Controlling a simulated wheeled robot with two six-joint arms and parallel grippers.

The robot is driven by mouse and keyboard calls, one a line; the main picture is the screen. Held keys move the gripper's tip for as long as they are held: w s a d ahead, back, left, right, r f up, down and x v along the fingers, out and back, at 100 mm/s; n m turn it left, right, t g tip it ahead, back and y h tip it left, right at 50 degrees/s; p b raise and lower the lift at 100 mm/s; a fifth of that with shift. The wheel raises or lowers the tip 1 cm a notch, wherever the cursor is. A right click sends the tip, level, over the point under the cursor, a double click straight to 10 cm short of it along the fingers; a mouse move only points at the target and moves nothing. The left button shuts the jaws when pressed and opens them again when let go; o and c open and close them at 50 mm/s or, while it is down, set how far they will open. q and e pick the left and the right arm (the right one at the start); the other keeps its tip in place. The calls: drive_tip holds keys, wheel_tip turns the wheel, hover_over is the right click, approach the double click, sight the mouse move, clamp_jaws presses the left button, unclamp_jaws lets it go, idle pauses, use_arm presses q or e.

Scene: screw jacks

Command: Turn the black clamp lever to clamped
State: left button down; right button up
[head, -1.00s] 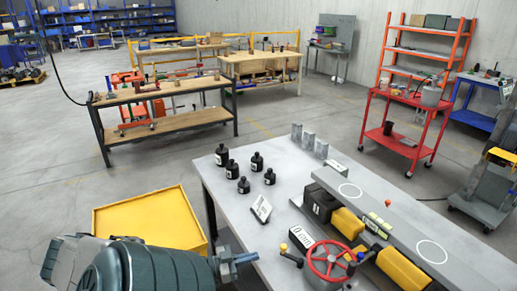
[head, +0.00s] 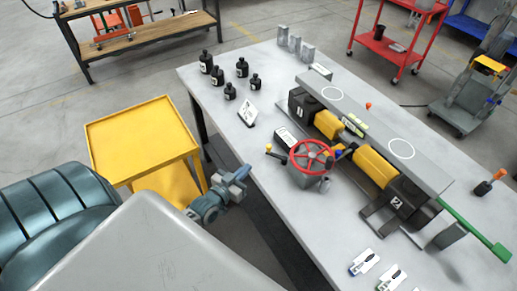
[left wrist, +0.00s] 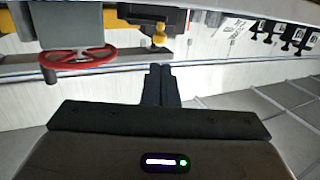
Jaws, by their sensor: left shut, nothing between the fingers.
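A grey housing (head: 305,178) with a red handwheel (head: 312,156) stands on the table's near side. A short dark lever with a yellow ball end (head: 268,148) sticks out at its left. Another short dark lever (head: 350,149) shows at its right, beside a blue knob (head: 338,154). I cannot tell for sure which is the clamp lever. My left gripper (head: 241,173) is shut and empty, left of the housing near the table edge, touching neither lever. In the left wrist view its fingers (left wrist: 158,86) are together; the red wheel (left wrist: 78,58) and yellow ball (left wrist: 159,38) lie beyond. My right gripper is not in view.
Behind the wheel lies a long grey beam (head: 372,128) over yellow jack bodies (head: 376,167). A yellow tray cart (head: 142,133) is close left of my gripper. A green bar (head: 470,231) juts out right.

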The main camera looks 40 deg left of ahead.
sight(267, 148)
use_arm(q)
drive_tip(key=w+b, duration=0.1)
drive_tip(key=w, duration=0.1)
drive_tip(key=w+b, duration=0.1)
drive_tip(key=w, duration=0.2)
drive_tip(key=w+f+b, duration=0.1)
drive_tip(key=w, duration=0.2)
drive_tip(key=shift+d, duration=0.15)
drive_tip(key=shift+w+r+p, duration=0.15)
drive_tip(key=shift+w+p, duration=0.1)
drive_tip(key=shift+p, duration=0.05)
drive_tip(key=shift+w, duration=0.6)
